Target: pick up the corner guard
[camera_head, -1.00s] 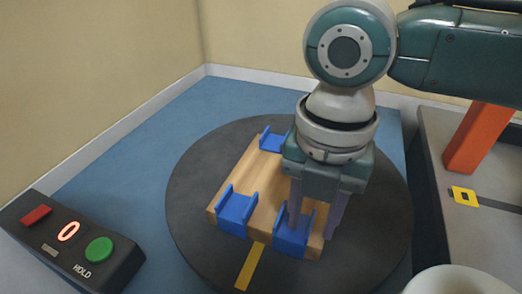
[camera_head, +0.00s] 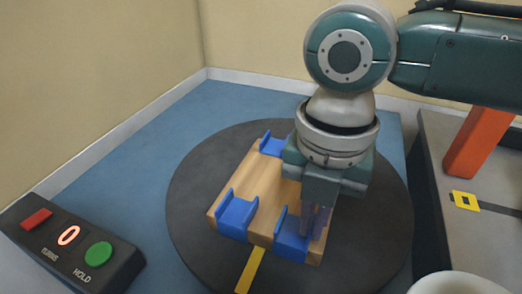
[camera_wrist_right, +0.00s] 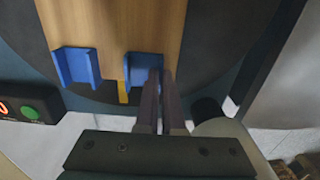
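Blue U-shaped corner guards sit on the edges of a wooden board (camera_head: 265,205). One is at the front left (camera_head: 237,215), one at the front right (camera_head: 291,240), and one at the back (camera_head: 272,145). My right gripper (camera_head: 315,228) points down at the front-right guard, its fingers close together on that guard's right wall. In the right wrist view the fingers (camera_wrist_right: 161,82) pinch the right wall of this guard (camera_wrist_right: 140,66). The other guard shows to its left (camera_wrist_right: 76,66). My gripper and wrist hide the board's back-right corner. My left gripper is out of view.
The board lies on a dark round turntable (camera_head: 195,185) with a yellow stripe (camera_head: 250,268). A control box with a green HOLD button (camera_head: 99,254) stands at the left. A grey surface (camera_head: 475,225) with an orange post (camera_head: 478,140) is at the right.

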